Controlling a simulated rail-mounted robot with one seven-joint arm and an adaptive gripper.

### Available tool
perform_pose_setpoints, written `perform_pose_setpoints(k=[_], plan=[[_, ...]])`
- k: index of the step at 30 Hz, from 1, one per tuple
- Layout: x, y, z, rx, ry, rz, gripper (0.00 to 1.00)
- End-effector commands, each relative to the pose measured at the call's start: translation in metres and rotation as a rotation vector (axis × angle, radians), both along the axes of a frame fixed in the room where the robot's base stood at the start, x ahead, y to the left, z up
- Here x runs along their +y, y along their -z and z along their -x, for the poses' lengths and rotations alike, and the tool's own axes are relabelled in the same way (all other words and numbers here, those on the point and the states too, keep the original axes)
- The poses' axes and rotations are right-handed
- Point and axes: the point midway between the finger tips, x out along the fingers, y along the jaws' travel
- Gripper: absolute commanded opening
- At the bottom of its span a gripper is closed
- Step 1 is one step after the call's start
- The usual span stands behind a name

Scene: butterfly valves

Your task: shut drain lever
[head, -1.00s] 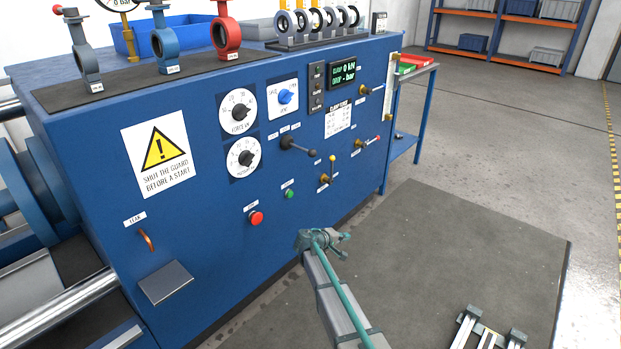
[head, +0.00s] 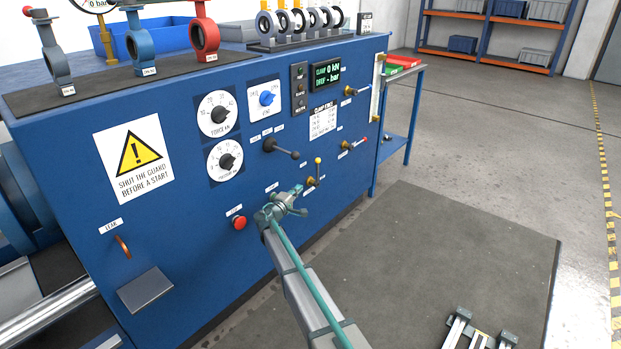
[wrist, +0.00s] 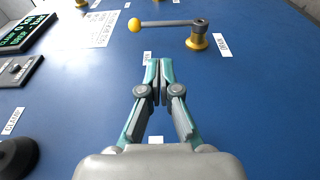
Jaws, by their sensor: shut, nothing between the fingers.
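The yellow-knobbed lever (head: 317,171) stands upright on the blue panel, its knob above its brass pivot. In the wrist view this lever (wrist: 170,24) lies across the top, knob to the left and brass base to the right. A small label sits beside the base; I cannot read it surely. My gripper (head: 300,196) is below and left of the lever in the head view. In the wrist view my gripper (wrist: 159,68) has its fingertips together, empty, pointing at the lever and apart from it.
A red button (head: 239,222) is left of my gripper.

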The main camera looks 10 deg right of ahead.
Motion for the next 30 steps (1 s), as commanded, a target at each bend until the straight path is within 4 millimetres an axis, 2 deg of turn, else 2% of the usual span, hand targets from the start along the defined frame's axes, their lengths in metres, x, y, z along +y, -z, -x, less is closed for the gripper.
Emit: perform_pose_setpoints(k=[8, 21, 30], plan=[[-0.016, 0.001, -0.024, 0.000, 0.002, 0.000, 0.00], [-0.063, 0.001, -0.091, -0.001, 0.001, -0.001, 0.00], [-0.080, 0.001, -0.112, 0.001, 0.000, -0.001, 0.00]])
